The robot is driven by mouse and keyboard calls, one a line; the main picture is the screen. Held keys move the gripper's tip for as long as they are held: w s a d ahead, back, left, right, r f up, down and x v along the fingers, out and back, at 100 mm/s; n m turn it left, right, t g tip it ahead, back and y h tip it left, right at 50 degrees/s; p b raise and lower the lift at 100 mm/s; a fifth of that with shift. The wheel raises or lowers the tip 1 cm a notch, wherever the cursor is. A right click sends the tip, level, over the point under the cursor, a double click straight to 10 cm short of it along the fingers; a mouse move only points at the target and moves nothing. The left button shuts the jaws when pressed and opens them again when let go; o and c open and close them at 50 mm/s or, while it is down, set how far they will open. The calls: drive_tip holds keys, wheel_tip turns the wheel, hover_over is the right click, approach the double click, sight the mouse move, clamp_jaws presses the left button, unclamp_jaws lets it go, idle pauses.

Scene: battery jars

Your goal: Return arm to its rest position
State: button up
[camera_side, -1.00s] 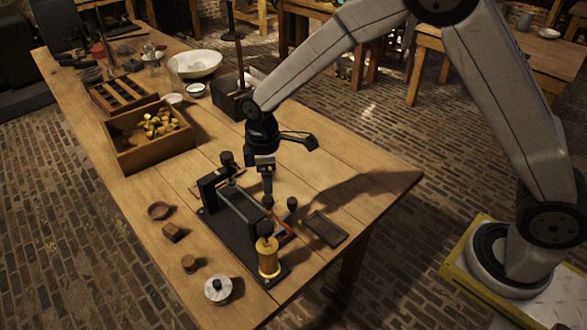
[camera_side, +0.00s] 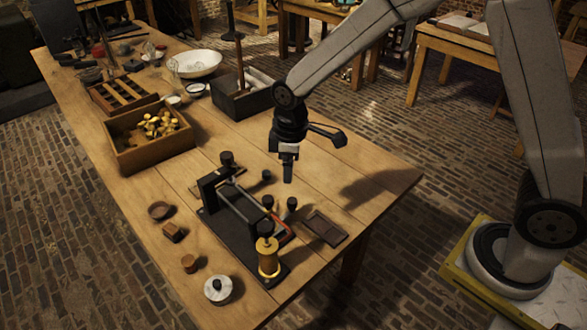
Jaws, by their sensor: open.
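My gripper (camera_side: 288,178) hangs pointing down above the right part of the table (camera_side: 372,190). It is open and I see nothing held in it. It is up and behind the black-based apparatus (camera_side: 238,232), apart from it. The apparatus has dark posts, a long rod, a reddish-orange piece (camera_side: 268,203) and a brass spool-like post (camera_side: 268,258) at its front. The fingertips are small in this view.
A wooden box of yellowish pieces (camera_side: 126,157), a slotted rack (camera_side: 104,98), a white bowl (camera_side: 192,62) and a dark crate (camera_side: 225,100) stand farther back. A dark flat tray (camera_side: 326,228) lies right of the apparatus. Small round parts (camera_side: 218,290) lie along the front left.

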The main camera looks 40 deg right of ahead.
drive_tip(key=s+d+r+m+t, duration=0.1)
drive_tip(key=s+d+m+t, duration=0.1)
drive_tip(key=s+d+m, duration=0.6)
drive_tip(key=s+d, duration=0.1)
drive_tip(key=s, duration=0.5)
drive_tip(key=shift+s+r+m, duration=0.15)
drive_tip(key=shift+r+m, duration=0.15)
drive_tip(key=shift+m, duration=0.1)
